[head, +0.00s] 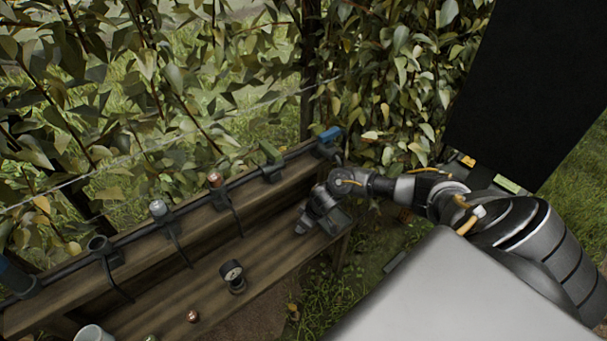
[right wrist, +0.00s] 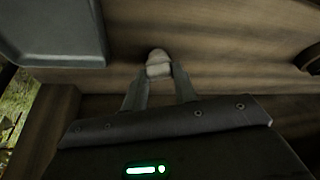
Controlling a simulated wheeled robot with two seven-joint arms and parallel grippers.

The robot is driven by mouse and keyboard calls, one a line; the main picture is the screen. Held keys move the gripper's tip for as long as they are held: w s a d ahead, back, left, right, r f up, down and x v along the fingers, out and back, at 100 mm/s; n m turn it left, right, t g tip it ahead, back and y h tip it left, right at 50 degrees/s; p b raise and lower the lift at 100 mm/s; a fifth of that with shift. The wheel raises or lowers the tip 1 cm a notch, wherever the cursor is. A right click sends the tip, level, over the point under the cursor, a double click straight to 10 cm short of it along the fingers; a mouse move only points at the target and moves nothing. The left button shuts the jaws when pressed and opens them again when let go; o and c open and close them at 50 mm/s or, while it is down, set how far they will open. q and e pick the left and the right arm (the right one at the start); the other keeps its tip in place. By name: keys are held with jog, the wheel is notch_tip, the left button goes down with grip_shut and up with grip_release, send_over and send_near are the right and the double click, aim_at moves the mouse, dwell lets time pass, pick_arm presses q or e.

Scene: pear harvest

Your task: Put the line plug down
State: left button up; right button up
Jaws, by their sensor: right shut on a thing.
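My right gripper (right wrist: 160,85) is shut on a small pale grey plug (right wrist: 158,66), taken to be the line plug. The plug's rounded end shows between the fingertips in the right wrist view, close over the wooden bench (right wrist: 225,70). I cannot tell whether it touches the wood. In the head view my right gripper (head: 310,228) is low over the right end of the bench (head: 180,285), beside a grey tray (head: 341,222). A pale piece, probably the plug (head: 325,248), shows there. My left gripper is not in view.
A dark pipe (head: 190,208) with several coloured fittings runs along the bench's back. A round gauge (head: 232,273), small copper-coloured pieces (head: 192,316) and a white cup (head: 93,333) stand on the bench. Bare wood lies between gauge and gripper. Leafy branches (head: 180,90) hang behind.

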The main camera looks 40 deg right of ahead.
jog(key=shift+f, duration=0.15)
jog(key=o, duration=0.9)
jog(key=shift+o, duration=0.2)
jog(key=shift+r, duration=0.45)
pick_arm(q)
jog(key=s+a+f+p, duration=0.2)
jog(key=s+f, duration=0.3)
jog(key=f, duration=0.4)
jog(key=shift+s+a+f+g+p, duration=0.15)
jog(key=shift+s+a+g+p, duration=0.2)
jog(key=shift+p, duration=0.55)
pick_arm(e)
jog(key=v, duration=1.1)
jog(key=shift+s+d, duration=0.15)
jog(key=shift+s, duration=0.15)
